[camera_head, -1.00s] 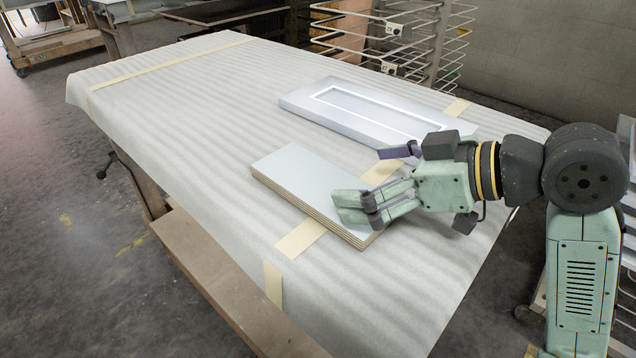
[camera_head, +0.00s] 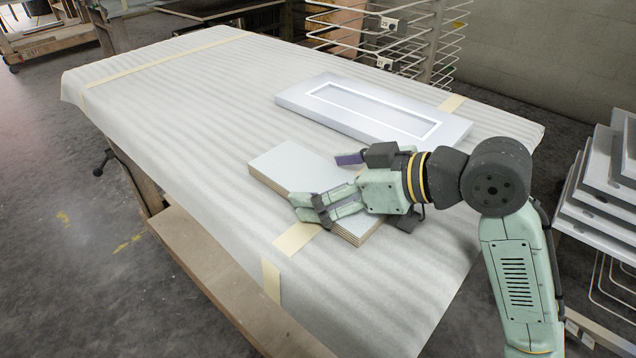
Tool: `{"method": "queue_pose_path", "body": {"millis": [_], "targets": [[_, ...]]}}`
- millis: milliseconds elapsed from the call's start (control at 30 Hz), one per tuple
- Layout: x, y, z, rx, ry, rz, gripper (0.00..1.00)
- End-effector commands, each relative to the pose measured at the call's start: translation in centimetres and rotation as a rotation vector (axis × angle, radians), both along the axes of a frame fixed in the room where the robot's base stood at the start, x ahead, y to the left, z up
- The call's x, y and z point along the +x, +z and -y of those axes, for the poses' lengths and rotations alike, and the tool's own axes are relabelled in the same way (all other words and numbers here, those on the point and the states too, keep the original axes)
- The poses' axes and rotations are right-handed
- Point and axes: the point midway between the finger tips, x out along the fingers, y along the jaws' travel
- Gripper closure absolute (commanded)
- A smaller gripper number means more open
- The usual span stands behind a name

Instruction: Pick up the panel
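A small flat panel (camera_head: 298,168) with a pale grey top and layered plywood edges lies on the padded cart, and my gripper covers part of its right half. A larger white framed panel (camera_head: 370,107) lies flat behind it. My gripper (camera_head: 326,184) reaches in from the right over the small panel. Its fingers are spread: the green near finger is at the panel's near long edge, and the purple-padded far finger is by the far long edge. I cannot tell whether either finger touches the panel.
The cart's padded cover (camera_head: 180,120) has strips of tan tape and is clear at the left. A wooden ledge (camera_head: 225,285) runs along its near side. A wire rack (camera_head: 430,45) stands behind, and stacked panels (camera_head: 600,190) stand at the right.

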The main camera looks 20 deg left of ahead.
Motion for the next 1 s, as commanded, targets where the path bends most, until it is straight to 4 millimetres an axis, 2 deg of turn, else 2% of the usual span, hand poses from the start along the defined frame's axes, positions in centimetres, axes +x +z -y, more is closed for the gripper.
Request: {"method": "queue_pose_path", "body": {"millis": [67,600,733,900,1000], "targets": [[0.02,0.0,0.02,0.0,-0.001,0.0,0.15],[0.01,-0.02,0.01,-0.001,0.0,0.001,0.51],[0.02,0.04,0.02,0.001,0.0,0.001,0.57],[0.02,0.04,0.01,0.0,0.0,0.001,0.7],[0.08,0.18,-0.06,-0.001,0.0,0.001,0.71]]}}
